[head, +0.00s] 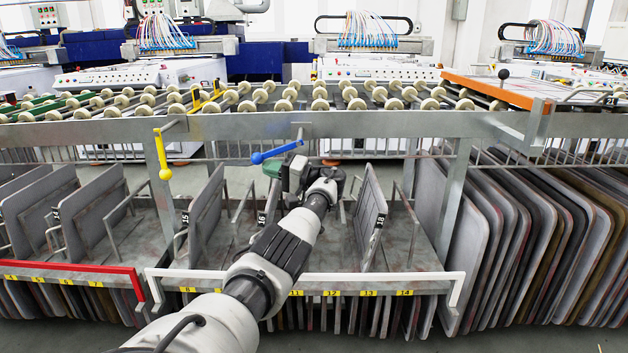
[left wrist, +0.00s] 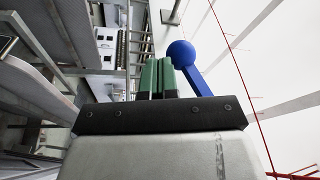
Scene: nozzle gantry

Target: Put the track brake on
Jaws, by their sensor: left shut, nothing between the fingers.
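A blue lever with a ball end (head: 277,151) sticks out to the left and slightly down from the front of the roller track frame. A yellow lever with a ball end (head: 163,155) hangs nearly straight down from the same frame, further left. Which of them is the track brake is not marked. My left gripper (head: 271,168) is just below the blue lever. Its green fingers (left wrist: 157,78) are shut and empty in the left wrist view, with the blue ball (left wrist: 181,53) just right of the tips. I cannot tell whether they touch. My right gripper is not in view.
The grey frame beam (head: 380,124) with rollers runs across above the levers. Grey boards (head: 206,205) stand in racks below, with a white rail (head: 390,277) and a red rail (head: 75,267) in front. A black knob (head: 503,74) is at the right by an orange bar (head: 495,90).

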